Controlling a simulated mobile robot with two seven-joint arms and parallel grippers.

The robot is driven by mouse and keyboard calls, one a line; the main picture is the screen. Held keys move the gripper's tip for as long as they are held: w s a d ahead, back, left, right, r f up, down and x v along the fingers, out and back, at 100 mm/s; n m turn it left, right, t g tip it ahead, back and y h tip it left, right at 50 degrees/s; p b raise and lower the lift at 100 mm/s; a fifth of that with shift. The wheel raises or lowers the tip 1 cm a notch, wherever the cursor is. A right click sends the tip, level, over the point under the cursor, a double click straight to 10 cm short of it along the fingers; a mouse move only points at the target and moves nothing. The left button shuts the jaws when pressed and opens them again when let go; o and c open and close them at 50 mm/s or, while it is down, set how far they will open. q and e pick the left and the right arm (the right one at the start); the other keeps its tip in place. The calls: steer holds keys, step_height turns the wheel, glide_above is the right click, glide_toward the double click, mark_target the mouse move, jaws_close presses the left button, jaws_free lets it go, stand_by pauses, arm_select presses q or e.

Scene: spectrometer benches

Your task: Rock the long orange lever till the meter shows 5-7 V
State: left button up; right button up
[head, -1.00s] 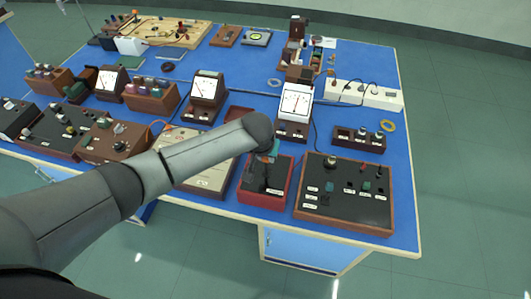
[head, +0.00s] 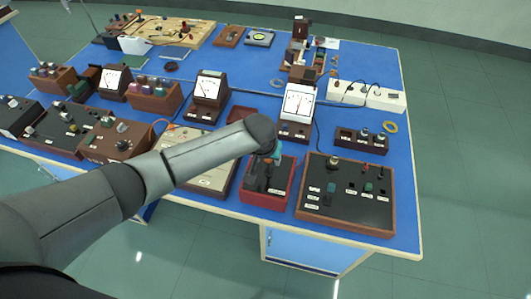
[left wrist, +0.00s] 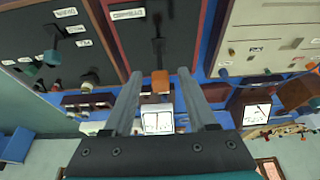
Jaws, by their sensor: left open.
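The orange lever grip (left wrist: 160,80) shows in the left wrist view between the tips of my left gripper (left wrist: 158,76). The fingers stand apart on both sides, with a gap to the grip. In the head view, my left gripper (head: 274,155) is over the red-framed lever box (head: 288,186). A bit of the orange grip (head: 267,161) shows beside it; my wrist hides much of the lever. A white-faced meter (head: 299,103) stands behind the box and also shows in the left wrist view (left wrist: 158,123). Its reading is too small to tell. My right gripper is not in view.
A wooden-framed switch panel (head: 345,222) sits close on the right of the lever box. A pale panel (head: 215,178) lies on the left, partly under my arm. Another meter (head: 207,88) stands at the back left. Bare blue bench shows right of the panel.

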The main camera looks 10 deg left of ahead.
arm_select(q)
steer(key=p+v, duration=0.1)
steer(key=v, duration=1.4)
steer(key=shift+p, duration=0.4)
stand_by(0.6)
steer(key=s+d+f+m+h, duration=0.2)
steer(key=s+d+f, duration=0.1)
steer(key=s, duration=0.6)
steer(key=s+a+f+y, duration=0.2)
steer(key=s+a, duration=0.7)
steer(key=s, duration=0.3)
step_height(320, 180, down, 33)
steer(key=s+g+b, duration=0.2)
steer(key=b, duration=0.8)
steer(key=s+a+f+b, duration=0.1)
steer(key=s+f+b, duration=0.3)
steer(key=s+f, duration=0.3)
steer(key=s+a+f+g+b, duration=0.1)
steer(key=s+f+b, duration=0.4)
steer(key=f, duration=1.1)
steer(key=s, duration=0.3)
steer(key=shift+s+a+b, duration=0.15)
steer(key=shift+a+b, duration=0.1)
steer(key=shift+b, duration=0.05)
